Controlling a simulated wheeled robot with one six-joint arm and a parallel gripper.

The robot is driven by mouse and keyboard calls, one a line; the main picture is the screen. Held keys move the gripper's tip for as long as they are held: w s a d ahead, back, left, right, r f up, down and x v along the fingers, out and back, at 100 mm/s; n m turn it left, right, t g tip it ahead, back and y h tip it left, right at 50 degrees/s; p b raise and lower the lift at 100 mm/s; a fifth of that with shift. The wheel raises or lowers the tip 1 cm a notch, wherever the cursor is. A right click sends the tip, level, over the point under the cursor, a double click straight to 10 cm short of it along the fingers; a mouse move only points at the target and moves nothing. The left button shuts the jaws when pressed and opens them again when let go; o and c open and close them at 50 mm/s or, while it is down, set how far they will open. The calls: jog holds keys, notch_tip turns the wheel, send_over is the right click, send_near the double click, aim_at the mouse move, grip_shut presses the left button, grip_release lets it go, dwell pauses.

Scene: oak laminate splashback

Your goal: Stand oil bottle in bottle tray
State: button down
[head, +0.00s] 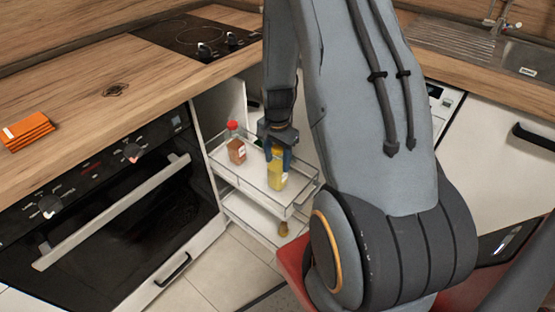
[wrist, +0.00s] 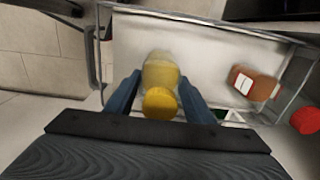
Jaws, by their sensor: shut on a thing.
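The oil bottle (head: 277,172) is yellow and upright, inside the rails of the upper bottle tray (head: 299,194) in the head view. My gripper (head: 279,158) is shut on its upper part. In the wrist view the oil bottle (wrist: 161,75) with its yellow cap stands between the two blue fingers of my gripper (wrist: 162,98). The bottle tray (wrist: 205,45) has a white floor and a wire rail. I cannot tell whether the bottle's base touches the tray floor.
A brown bottle with a red cap (head: 236,148) stands in the same tray, to the left; it also shows at right in the wrist view (wrist: 264,88). A lower tray (head: 250,215) holds a small brown item (head: 283,229). The oven (head: 100,210) is to the left.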

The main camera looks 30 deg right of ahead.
jog(key=c, duration=0.8)
grip_release()
jog(key=shift+f, duration=0.1)
jog(key=shift+c, duration=0.2)
notch_tip(320, 180, up, 11)
jog(key=shift+r, duration=0.7)
jog(key=s+a+r+n, duration=1)
jog(key=s+a+n, duration=0.2)
jog(key=s, duration=0.3)
jog(key=shift+r+n, duration=0.35)
jog(key=shift+n, duration=0.05)
